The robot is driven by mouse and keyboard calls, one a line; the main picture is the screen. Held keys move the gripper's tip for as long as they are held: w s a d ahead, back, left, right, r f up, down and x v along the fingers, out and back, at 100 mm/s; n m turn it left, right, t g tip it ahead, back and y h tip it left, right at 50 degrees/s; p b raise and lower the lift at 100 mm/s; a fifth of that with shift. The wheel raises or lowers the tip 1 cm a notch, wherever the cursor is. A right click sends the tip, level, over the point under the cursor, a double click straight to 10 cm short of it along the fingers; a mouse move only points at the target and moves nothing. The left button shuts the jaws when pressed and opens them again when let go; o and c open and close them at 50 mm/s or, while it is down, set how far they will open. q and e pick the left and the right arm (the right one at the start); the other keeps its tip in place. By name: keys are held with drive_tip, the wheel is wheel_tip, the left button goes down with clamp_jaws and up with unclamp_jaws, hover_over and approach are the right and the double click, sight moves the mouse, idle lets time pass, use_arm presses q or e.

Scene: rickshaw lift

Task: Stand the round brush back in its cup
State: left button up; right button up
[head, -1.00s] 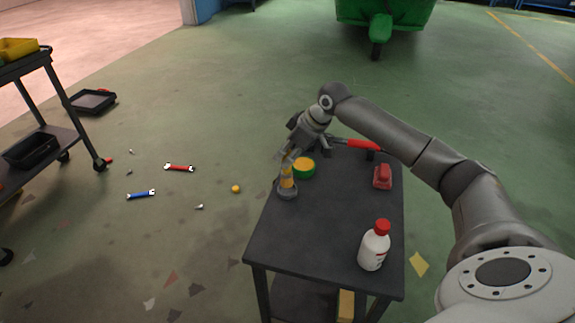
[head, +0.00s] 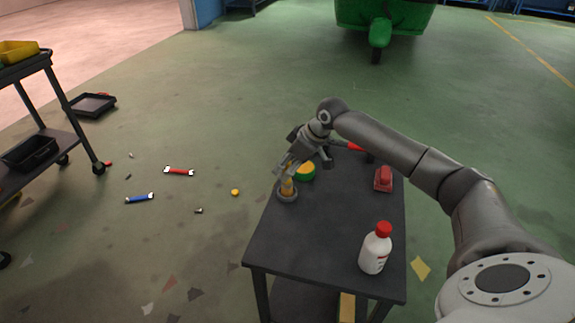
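A small upright yellow piece (head: 287,185), apparently the round brush, stands in or on a grey round base (head: 287,197) near the left edge of the dark table (head: 310,235). The base looks like a low cup, but I cannot tell how deep the brush sits in it. My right gripper (head: 285,169) points down and left right at the top of the yellow piece and hides its upper end. Whether its fingers are closed on it or only beside it is too small to tell. My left gripper is out of view.
A green-and-yellow round item (head: 307,173) lies close behind the gripper. A red block (head: 383,179) and a white bottle (head: 375,248) with a red cap stand on the table's right side. The table's front left is clear. Wrenches (head: 178,171) lie on the floor.

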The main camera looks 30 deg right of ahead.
drive_tip(key=shift+r, duration=0.1)
drive_tip(key=shift+s+d+r, duration=0.1)
drive_tip(key=shift+r, duration=0.2)
use_arm(q)
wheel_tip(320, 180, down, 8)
drive_tip(key=p, duration=0.2)
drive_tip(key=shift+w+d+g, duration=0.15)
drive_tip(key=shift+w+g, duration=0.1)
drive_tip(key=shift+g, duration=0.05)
use_arm(e)
drive_tip(key=v, duration=1.1)
drive_tip(key=shift+d+r, duration=0.1)
